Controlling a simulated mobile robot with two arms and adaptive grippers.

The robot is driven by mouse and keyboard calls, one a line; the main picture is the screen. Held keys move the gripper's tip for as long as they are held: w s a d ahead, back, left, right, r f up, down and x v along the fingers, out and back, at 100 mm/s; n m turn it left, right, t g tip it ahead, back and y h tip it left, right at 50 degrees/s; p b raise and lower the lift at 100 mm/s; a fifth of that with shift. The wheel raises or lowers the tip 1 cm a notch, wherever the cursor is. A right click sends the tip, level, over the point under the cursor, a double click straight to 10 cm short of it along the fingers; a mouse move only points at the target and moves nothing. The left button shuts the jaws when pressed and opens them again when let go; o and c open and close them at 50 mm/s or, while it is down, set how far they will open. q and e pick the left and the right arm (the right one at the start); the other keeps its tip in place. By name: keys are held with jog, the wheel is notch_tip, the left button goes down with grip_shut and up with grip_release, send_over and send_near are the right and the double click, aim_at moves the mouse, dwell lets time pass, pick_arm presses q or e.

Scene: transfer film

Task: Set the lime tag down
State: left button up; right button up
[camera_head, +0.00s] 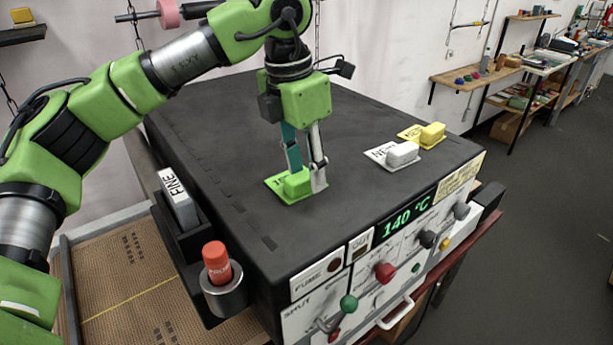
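The lime tag (275,187) lies flat on, or just above, the dark top of the machine, with a raised lime block (297,184) on it. My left gripper (305,180) points straight down at it, with one teal finger and one grey finger. The fingers stand at either side of the lime block and appear to touch it. Part of the tag is hidden behind the fingers. My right gripper does not show.
A white tag (402,154) and a yellow tag (431,135) lie on the machine top (350,110) to the right. A red-capped holder (217,265) and a box marked FINE (178,200) are at its left side. Knobs and a 140 °C display (407,215) line the front.

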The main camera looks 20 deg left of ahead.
pick_arm(q)
notch_tip(320, 180, up, 10)
jog(key=s+b, duration=0.1)
jog(key=shift+s+a+b, duration=0.15)
jog(key=shift+a+b, duration=0.2)
jog(key=shift+a, duration=0.1)
